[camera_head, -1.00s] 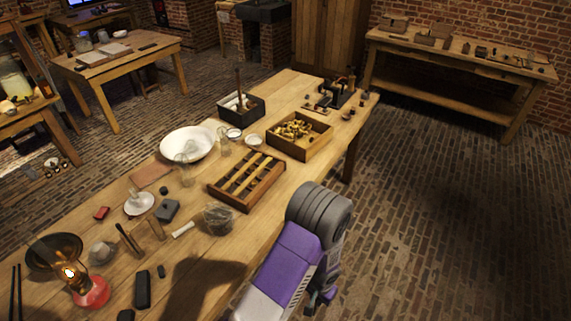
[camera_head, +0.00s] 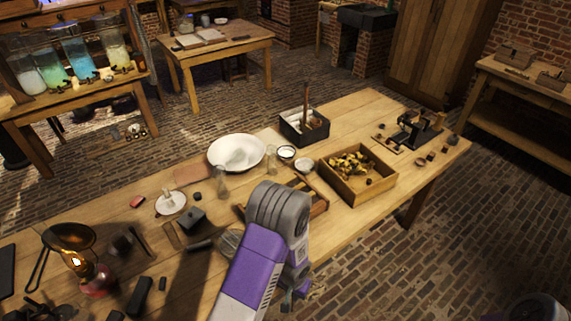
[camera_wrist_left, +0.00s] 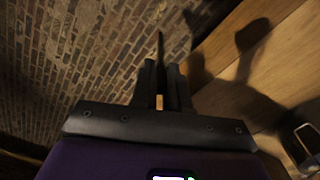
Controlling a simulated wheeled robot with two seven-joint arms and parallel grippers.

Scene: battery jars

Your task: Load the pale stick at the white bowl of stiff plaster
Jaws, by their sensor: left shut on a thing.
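My left gripper (camera_wrist_left: 162,67) is shut on a thin stick (camera_wrist_left: 160,45) that juts out past the fingertips in the left wrist view. The stick looks dark in shade, with a tan patch between the finger bases; I take it as the pale stick. In the head view my arm folds at the table's front edge, and the fingers and stick are not clear there. Two small white bowls, one (camera_head: 287,153) and another (camera_head: 304,166), stand mid-table beside a large white basin (camera_head: 237,150). I cannot tell which holds stiff plaster. My right gripper is not in view.
Glassware (camera_head: 222,185) stands by the basin. A slotted rack (camera_head: 318,207) is partly behind my arm. A lit lamp (camera_head: 95,282) stands at left.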

